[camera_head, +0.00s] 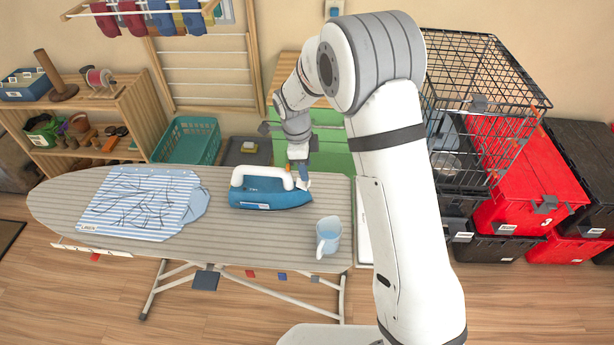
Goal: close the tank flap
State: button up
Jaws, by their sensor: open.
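A blue iron (262,196) with a white handle (258,174) lies flat on the striped ironing board (110,235), its pointed nose to the right. A small white piece near the top of the nose, apparently the tank flap (303,183), seems to stand up from the blue body. Its exact angle is too small to tell. My gripper (297,173) is open and points down right at the front end of the handle, over the flap. I cannot tell whether a finger touches the flap. My gripper partly hides this area.
A clear light-blue jug (328,236) stands on the board just below the nose. A blue-striped shirt (143,203) lies to the left. A green basket (187,140) stands behind the board. A black wire crate (480,85) and red totes (525,190) are at the right.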

jog(key=shift+a+r, duration=0.15)
jog(key=shift+r, duration=1.2)
jog(key=shift+r, duration=0.1)
